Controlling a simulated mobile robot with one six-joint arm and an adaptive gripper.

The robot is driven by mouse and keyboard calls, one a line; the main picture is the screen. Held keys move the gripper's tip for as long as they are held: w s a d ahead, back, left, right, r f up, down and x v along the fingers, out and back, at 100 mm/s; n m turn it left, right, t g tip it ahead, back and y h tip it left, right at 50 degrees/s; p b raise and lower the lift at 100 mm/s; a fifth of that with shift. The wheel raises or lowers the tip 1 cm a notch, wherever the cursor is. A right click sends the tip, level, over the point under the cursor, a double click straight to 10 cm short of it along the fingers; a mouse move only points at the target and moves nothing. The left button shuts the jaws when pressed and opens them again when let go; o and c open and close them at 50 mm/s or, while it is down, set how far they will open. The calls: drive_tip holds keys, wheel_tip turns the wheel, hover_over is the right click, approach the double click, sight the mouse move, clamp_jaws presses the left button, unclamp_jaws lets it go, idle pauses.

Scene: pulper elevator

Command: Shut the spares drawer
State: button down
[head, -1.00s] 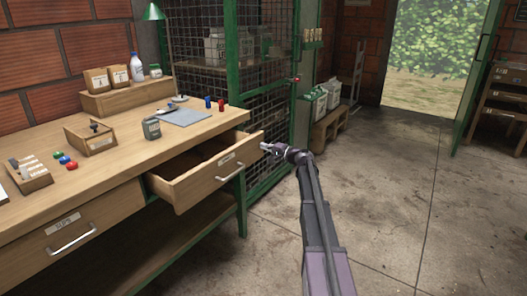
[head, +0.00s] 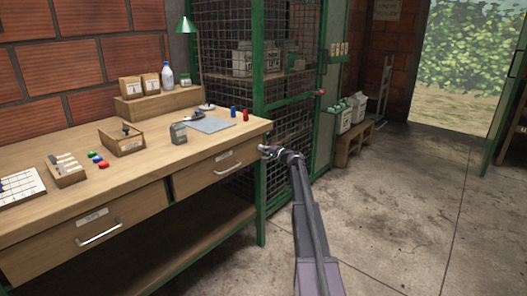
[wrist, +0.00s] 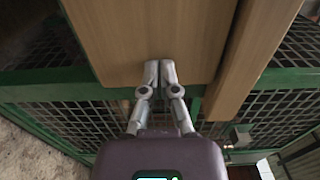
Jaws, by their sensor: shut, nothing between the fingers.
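The spares drawer (head: 208,174) is the right-hand wooden drawer under the workbench top, with a label and a metal bar handle (head: 229,171). Its front looks about flush with the bench, with a narrow dark gap at its left edge; whether it is fully in I cannot tell. My gripper (head: 268,150) is at the right end of the drawer front. In the wrist view my gripper (wrist: 160,70) has both fingers together, tips against or very close to the wooden drawer front (wrist: 150,30). Nothing is held.
The workbench top (head: 150,175) carries small boxes, bags and a bottle. A second drawer (head: 85,230) at left is shut. A green-framed mesh cage (head: 285,130) stands just behind the bench's right end. The concrete floor (head: 400,220) at right is clear.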

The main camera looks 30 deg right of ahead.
drive_tip(key=shift+w+r, duration=0.1)
drive_tip(key=shift+w, duration=0.4)
drive_tip(key=shift+d, duration=0.15)
drive_tip(key=v, duration=1.5)
drive_tip(key=shift+a, duration=0.3)
